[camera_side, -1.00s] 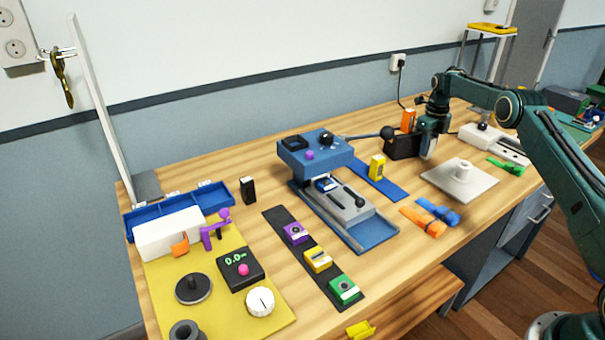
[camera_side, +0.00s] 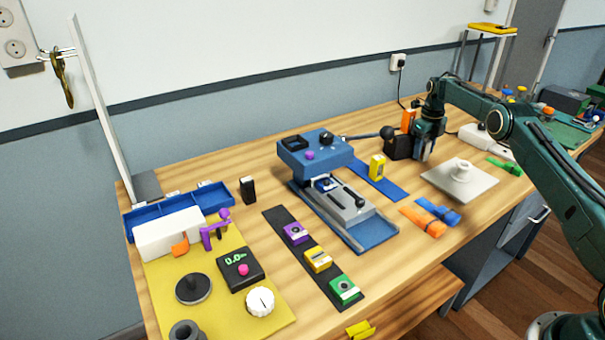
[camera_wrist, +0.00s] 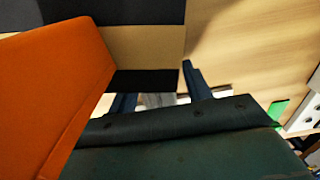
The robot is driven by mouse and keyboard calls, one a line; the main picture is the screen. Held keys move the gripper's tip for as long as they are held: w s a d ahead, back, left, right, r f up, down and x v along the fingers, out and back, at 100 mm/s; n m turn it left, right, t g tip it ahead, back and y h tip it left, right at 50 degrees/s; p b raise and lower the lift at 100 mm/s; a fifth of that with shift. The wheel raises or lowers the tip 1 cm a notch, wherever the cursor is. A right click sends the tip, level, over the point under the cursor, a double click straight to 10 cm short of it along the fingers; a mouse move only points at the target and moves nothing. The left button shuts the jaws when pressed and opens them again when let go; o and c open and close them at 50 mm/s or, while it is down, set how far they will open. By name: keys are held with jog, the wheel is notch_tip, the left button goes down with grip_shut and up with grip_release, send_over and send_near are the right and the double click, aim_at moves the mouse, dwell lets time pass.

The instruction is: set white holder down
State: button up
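My gripper (camera_side: 424,154) is low over the far right part of the bench, right beside a black box. In the wrist view its two dark blue fingers (camera_wrist: 160,92) stand apart. A small pale grey-white piece (camera_wrist: 158,100) shows between and below them. It may be the white holder, but my gripper's dark body covers most of it, and I cannot tell whether it rests on the bench. No white holder can be made out clearly at the gripper in the side view.
An orange block (camera_side: 408,117) stands by the black box (camera_side: 398,146) and looms close at left in the wrist view (camera_wrist: 50,80). A pale plate with a post (camera_side: 460,180) lies in front. A blue strip (camera_side: 378,182) and blue press (camera_side: 315,152) are left.

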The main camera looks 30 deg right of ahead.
aim_at(426, 140)
jog(key=shift+r, duration=0.1)
jog(key=shift+r, duration=3.8)
jog(key=shift+r, duration=0.1)
